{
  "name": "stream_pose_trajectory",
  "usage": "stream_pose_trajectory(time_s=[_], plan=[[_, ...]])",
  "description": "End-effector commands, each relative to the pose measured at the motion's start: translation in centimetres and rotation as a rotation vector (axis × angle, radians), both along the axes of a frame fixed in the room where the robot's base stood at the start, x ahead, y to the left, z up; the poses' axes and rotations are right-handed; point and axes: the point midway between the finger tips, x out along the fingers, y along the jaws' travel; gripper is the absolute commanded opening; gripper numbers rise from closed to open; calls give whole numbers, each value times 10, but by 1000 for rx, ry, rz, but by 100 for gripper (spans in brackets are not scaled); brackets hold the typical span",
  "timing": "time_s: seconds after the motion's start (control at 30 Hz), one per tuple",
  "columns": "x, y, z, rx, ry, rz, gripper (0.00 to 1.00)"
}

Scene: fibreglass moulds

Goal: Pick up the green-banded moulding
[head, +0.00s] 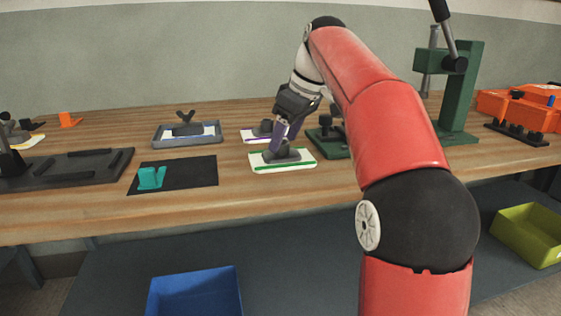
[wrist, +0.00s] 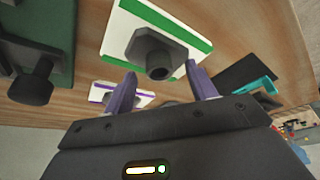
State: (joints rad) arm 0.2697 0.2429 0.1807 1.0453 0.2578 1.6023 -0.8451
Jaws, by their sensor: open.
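The green-banded moulding (head: 270,167) is a white plate with green stripes along its edges and a dark grey knob on top. It lies on the wooden bench, and in the wrist view (wrist: 199,45) it shows beyond my fingertips, its hexagonal knob (wrist: 154,54) above the gap between them. My gripper (head: 280,146) is over the moulding, its purple fingers pointing down close to the knob. Whether a finger touches the knob I cannot tell.
A purple-banded moulding (head: 256,135) lies just behind. A dark green fixture (head: 331,146) stands close on the right, and a green press (head: 459,95) farther right. A black mat (head: 201,173) with a teal piece (head: 151,178) lies left. A grey tray (head: 160,139) is behind the mat.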

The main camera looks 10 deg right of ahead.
Motion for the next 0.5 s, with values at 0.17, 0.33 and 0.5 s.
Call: stream_pose_trajectory(time_s=[0.17,0.33,0.5], plan=[[3,4,-12,-1,-1,0,57],[4,3,-12,0,-2,-2,57],[4,3,-12,0,0,-1,38]])
